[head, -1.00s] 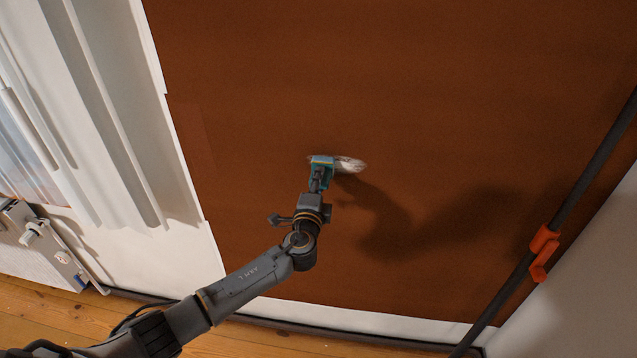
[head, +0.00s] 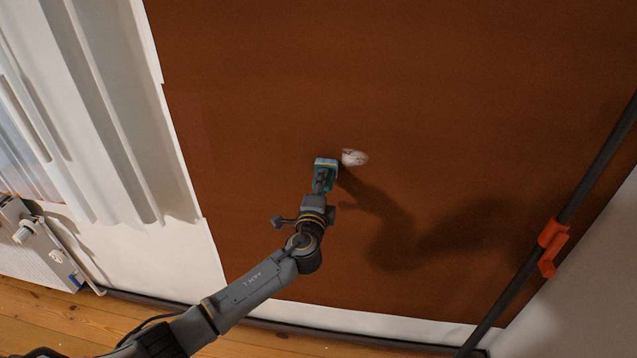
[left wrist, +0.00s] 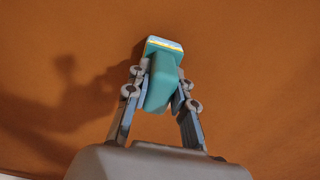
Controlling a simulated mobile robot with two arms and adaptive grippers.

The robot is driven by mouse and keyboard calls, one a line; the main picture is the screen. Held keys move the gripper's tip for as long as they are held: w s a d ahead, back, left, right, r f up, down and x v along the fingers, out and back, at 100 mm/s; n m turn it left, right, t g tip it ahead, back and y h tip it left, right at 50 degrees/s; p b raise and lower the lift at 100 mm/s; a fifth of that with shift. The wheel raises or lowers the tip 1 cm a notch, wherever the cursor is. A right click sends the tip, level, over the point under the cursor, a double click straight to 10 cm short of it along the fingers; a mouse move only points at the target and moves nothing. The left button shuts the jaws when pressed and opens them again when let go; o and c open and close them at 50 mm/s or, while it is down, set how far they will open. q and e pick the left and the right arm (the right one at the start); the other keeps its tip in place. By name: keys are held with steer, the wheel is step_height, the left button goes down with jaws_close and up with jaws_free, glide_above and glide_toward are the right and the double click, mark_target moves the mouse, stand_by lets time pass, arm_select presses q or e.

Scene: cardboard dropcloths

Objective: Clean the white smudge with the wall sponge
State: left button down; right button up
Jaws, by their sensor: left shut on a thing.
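The white smudge (head: 354,158) is a small pale patch on the brown wall panel (head: 430,90) in the head view. The wall sponge (head: 325,162) is blue on top with a thin yellow band and a teal handle. It also shows in the left wrist view (left wrist: 163,75). My left gripper (head: 321,183) is shut on the teal handle and holds the sponge at or close to the panel, just left of the smudge. Whether the sponge touches the panel is hard to tell. The smudge does not show in the left wrist view. My right gripper is out of view.
A dark pole with an orange clamp (head: 552,246) slants along the right side. White folded sheeting (head: 95,110) hangs at the left, above a grey-white device (head: 35,245). The wooden floor (head: 60,312) lies below. The panel around the smudge is clear.

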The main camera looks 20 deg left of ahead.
arm_select(q)
steer(key=shift+w+d, duration=0.2)
steer(key=shift+d, duration=1.1)
step_height(320, 180, up, 6)
steer(key=p, duration=0.4)
steer(key=shift+w+d, duration=0.1)
steer(key=shift+f, duration=0.2)
steer(key=f+b, duration=0.1)
steer(key=f, duration=0.1)
steer(key=f+b, duration=0.3)
steer(key=b, duration=0.1)
steer(key=shift+a+f, duration=0.3)
steer(key=shift+f, duration=0.1)
steer(key=shift+d+r, duration=0.15)
steer(key=d+r+p, duration=0.3)
steer(key=d+r, duration=0.1)
steer(key=r, duration=0.2)
step_height(320, 180, down, 6)
steer(key=a+b, duration=0.1)
steer(key=b, duration=0.4)
steer(key=shift+w+a, duration=0.15)
steer(key=shift+a, duration=0.05)
